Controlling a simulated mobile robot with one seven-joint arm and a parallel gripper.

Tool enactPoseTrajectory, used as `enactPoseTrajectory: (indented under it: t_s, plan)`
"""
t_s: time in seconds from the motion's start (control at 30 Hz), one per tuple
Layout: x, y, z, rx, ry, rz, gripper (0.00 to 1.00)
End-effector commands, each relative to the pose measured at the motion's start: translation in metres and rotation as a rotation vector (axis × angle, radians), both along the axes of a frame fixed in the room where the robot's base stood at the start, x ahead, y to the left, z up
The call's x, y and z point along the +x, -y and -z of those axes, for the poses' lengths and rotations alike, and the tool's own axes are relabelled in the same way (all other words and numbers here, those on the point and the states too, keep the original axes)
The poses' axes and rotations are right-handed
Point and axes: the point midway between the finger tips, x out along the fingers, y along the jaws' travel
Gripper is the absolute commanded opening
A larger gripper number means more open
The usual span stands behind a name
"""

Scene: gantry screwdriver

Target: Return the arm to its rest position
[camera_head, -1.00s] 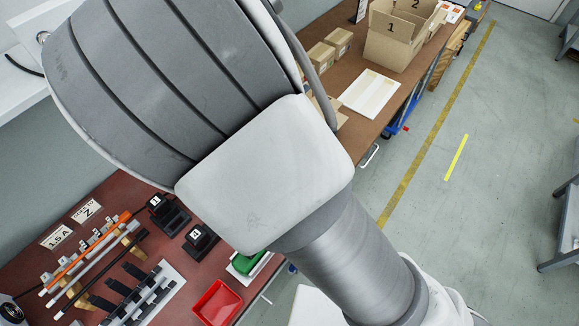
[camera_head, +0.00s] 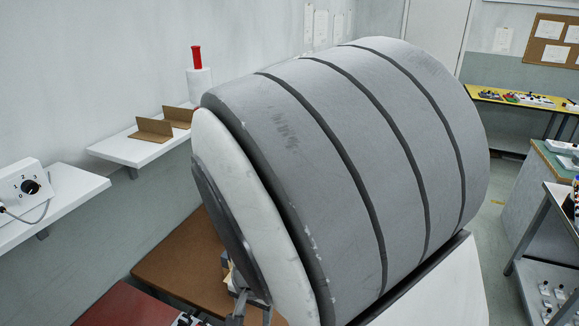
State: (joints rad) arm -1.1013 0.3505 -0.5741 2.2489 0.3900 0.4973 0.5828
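My own arm fills the middle of the head view as a large grey ribbed link with a white rim and a dark disc at its left end. My gripper cannot be made out; the arm's big link covers much of the scene. Small grey and beige parts show at the bottom beside the disc, too hidden to identify. Whether anything is held cannot be seen.
A white wall shelf (camera_head: 108,150) holds brown angled pieces (camera_head: 153,129) and a white cylinder with a red top (camera_head: 197,72). A dial box (camera_head: 24,187) sits on another shelf at left. Brown (camera_head: 165,268) and dark red (camera_head: 120,308) worktops lie below. A grey cart (camera_head: 537,235) stands right.

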Motion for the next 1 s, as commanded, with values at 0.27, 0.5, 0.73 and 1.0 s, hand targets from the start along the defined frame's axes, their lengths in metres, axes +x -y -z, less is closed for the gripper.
enactPoseTrajectory:
  t_s: [0.27,0.5,0.73,1.0]
  plan:
    - [-0.003,0.052,-0.078,0.134,0.031,-0.091,0.55]
    - [-0.020,0.106,-0.138,0.152,0.146,-0.188,0.55]
    - [-0.049,0.160,-0.183,0.061,0.283,-0.265,0.55]
    - [-0.085,0.205,-0.210,-0.115,0.378,-0.311,0.55]
